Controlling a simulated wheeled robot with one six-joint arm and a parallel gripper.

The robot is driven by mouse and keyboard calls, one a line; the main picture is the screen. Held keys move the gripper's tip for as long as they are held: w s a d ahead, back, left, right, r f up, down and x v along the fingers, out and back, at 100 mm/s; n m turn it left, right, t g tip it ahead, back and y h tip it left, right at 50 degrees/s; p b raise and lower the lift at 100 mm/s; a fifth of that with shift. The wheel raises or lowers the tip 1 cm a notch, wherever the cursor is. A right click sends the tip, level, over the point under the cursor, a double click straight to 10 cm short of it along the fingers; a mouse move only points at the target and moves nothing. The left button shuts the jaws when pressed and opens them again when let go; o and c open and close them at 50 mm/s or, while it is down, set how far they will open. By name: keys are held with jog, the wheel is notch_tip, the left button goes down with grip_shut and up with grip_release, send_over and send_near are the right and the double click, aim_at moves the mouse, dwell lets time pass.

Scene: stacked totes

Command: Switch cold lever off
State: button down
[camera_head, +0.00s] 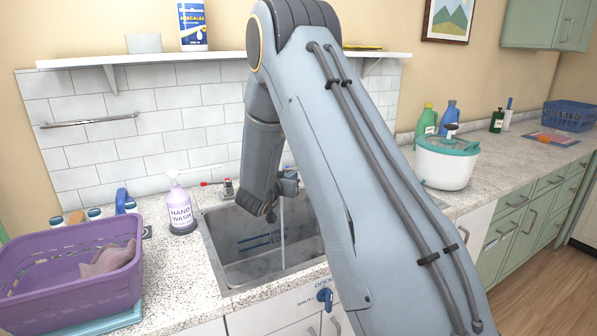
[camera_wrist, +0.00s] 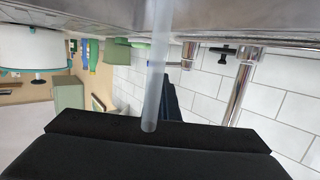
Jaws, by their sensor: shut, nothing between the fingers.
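The sink's faucet is partly behind my arm in the head view. A lever with a red tip (camera_head: 210,184) is left of the faucet, at the sink's back edge. No cold lever shows clearly; my arm covers the area right of the faucet. A stream of water (camera_head: 282,222) runs into the sink, and the stream (camera_wrist: 156,65) crosses the wrist view just beyond my gripper. My gripper (camera_wrist: 160,135) shows as dark, shut fingers with nothing between them. A chrome pipe (camera_wrist: 240,88) stands right of the stream, with a small dark handle (camera_wrist: 222,53) beside it.
The grey sink (camera_head: 225,262) has a blue knob (camera_head: 325,295) below its front edge. A hand wash bottle (camera_head: 180,210) and purple basket (camera_head: 130,282) stand left. A white pot (camera_head: 447,165) stands right. A shelf (camera_head: 150,59) hangs above.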

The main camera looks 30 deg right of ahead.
aim_at(297, 170)
jog(key=p+x, duration=0.1)
jog(key=x, duration=0.6)
jog(key=shift+w+d+p, duration=0.15)
jog(key=shift+d+p, duration=0.05)
jog(key=shift+p, duration=0.2)
jog(key=shift+f, duration=0.1)
